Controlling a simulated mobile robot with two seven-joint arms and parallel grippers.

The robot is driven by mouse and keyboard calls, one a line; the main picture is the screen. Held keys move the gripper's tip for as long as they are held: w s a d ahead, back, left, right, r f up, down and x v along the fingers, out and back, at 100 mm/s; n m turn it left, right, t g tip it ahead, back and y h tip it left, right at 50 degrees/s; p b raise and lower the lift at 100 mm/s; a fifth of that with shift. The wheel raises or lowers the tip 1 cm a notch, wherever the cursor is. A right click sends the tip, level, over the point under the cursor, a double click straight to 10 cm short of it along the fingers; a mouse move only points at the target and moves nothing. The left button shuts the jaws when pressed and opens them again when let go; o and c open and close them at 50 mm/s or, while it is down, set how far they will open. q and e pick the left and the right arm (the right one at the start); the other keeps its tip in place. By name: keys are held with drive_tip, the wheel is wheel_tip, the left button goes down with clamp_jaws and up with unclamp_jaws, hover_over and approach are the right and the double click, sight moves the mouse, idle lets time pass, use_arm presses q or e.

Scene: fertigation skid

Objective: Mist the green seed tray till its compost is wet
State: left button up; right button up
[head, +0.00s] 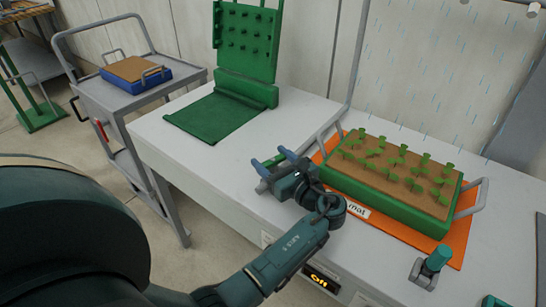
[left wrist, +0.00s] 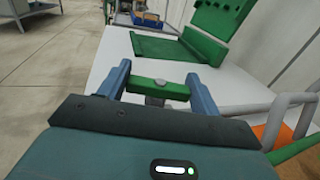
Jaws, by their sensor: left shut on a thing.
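The green seed tray (head: 395,213) stands on an orange mat (head: 464,238) on the white bench. It holds light brown compost (head: 368,172) with several green seedlings, and has grey handles at its ends. Pale blue streaks of falling water (head: 425,85) show above and behind it. The compost looks pale brown; I cannot tell how wet it is. My left gripper (head: 267,173) is left of the tray, over the bench. My right gripper is out of view.
A green pegged panel (head: 247,40) and green sheet (head: 215,115) occupy the bench's back left. A teal-topped fitting (head: 437,260) stands at front right. A lit "ON" display (head: 318,278) is on the bench front. A grey trolley (head: 110,97) carries a blue tray (head: 142,86).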

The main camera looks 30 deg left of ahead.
use_arm(q)
drive_tip(key=shift+n+g+y, duration=0.3)
drive_tip(key=shift+n+g, duration=0.4)
drive_tip(key=shift+g, duration=0.4)
drive_tip(key=o, duration=1)
